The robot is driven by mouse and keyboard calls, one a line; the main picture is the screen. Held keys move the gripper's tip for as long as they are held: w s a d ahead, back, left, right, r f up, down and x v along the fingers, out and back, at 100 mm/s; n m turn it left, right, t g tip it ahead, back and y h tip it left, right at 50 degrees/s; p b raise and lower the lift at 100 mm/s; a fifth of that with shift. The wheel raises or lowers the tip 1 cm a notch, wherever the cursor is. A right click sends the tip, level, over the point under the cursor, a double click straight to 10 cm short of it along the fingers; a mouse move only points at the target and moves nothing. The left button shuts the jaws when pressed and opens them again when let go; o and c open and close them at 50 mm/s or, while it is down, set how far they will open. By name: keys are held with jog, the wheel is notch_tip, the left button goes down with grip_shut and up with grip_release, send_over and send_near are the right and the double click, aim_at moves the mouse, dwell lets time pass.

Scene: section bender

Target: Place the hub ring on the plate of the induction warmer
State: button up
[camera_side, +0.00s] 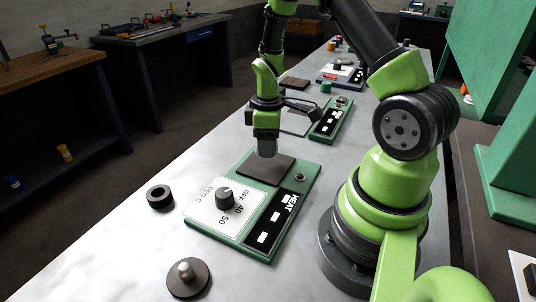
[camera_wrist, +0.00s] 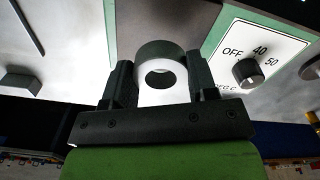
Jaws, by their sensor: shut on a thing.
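The induction warmer (camera_side: 208,214) is a green-edged box with a white dial face, a black knob (camera_side: 224,198), a black HEAT panel and a dark brown square plate (camera_side: 262,172). My gripper (camera_side: 266,142) is over the far part of this plate, pointing down, shut on a light grey hub ring (camera_side: 267,150). In the wrist view the ring (camera_wrist: 160,52) sits between both dark fingers, its round hole showing. The ring's lower edge is close to the plate; I cannot tell whether they touch. The plate (camera_wrist: 160,14) shows beyond the ring, bare where visible.
A dark disc with a pale knob (camera_side: 187,277) is at the front. Another green-edged device (camera_side: 331,121) stands behind my gripper.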

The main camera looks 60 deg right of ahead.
aim_at(268, 164)
jog(key=shift+f, duration=1.9)
jog(key=shift+f, duration=0.15)
jog(key=o, duration=1.2)
jog(key=shift+c, duration=0.2)
notch_tip(268, 164, up, 12)
jog(key=s+a+r+m+t, duration=0.35)
jog(key=a+r, duration=0.45)
jog(key=r, duration=0.4)
jog(key=s+a+r+m+t+y, duration=0.2)
jog(key=s+a+r+m+t, duration=0.1)
jog(key=s+a, duration=0.4)
jog(key=shift+s+r+m+t, duration=0.35)
jog(key=shift+s+r+m, duration=0.1)
jog(key=shift+r+m, duration=0.5)
